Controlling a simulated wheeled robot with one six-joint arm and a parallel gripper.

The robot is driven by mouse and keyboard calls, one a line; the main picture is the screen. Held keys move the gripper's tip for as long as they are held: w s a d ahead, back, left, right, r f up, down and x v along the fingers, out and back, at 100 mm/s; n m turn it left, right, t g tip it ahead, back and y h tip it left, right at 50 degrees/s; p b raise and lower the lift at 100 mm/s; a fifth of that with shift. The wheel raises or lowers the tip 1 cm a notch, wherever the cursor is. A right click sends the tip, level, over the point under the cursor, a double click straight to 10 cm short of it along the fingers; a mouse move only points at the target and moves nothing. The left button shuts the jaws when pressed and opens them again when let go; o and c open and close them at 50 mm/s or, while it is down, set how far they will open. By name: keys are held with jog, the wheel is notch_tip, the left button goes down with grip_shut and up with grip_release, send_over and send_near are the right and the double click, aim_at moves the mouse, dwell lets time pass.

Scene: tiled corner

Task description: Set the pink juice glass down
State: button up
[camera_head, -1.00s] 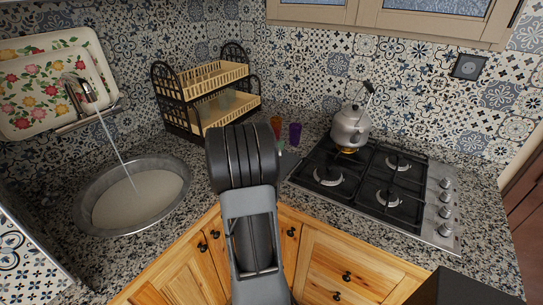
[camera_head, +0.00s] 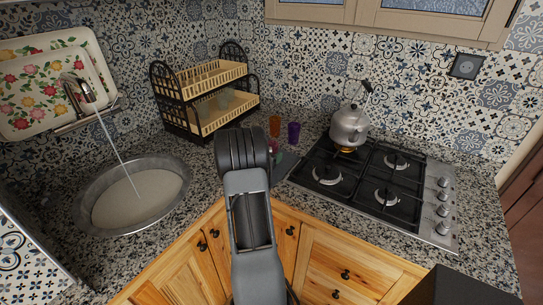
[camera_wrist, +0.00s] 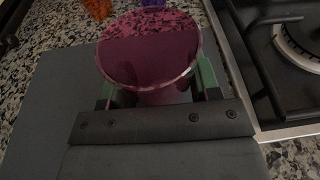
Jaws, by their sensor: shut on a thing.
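The pink juice glass (camera_wrist: 150,60) is in the wrist view, seen from above its round rim. My gripper (camera_wrist: 158,92) is shut on it, with a green-lined finger at each side. The speckled counter shows through the glass's far part; I cannot tell whether its base touches the counter.
An orange glass (camera_head: 275,126) and a purple glass (camera_head: 294,133) stand behind on the counter. The gas stove (camera_head: 375,185) with a kettle (camera_head: 349,125) is close on the right. A dish rack (camera_head: 210,98) and a running sink (camera_head: 133,195) are on the left.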

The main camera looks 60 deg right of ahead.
jog(key=o, duration=1)
jog(key=b+v, duration=0.1)
jog(key=v, duration=1)
jog(key=shift+w, duration=0.1)
jog(key=s+a+r+m+t+y, duration=0.1)
jog(key=a+m+y, duration=0.4)
jog(key=a, duration=0.8)
jog(key=s+a+r+m+t+y, duration=0.2)
jog(key=a+m+y, duration=0.3)
jog(key=a, duration=0.8)
jog(key=s+a+r+m+t+y, duration=0.1)
jog(key=a+m+y, duration=0.4)
jog(key=a, duration=0.8)
jog(key=shift+s+a+r+m+y, duration=0.15)
jog(key=shift+s+a+r+m, duration=0.1)
jog(key=shift+s+m, duration=0.4)
jog(key=shift+s+a+r+m+y, duration=0.2)
jog(key=shift+s+m, duration=0.3)
jog(key=shift+m, duration=0.35)
jog(key=shift+d, duration=0.1)
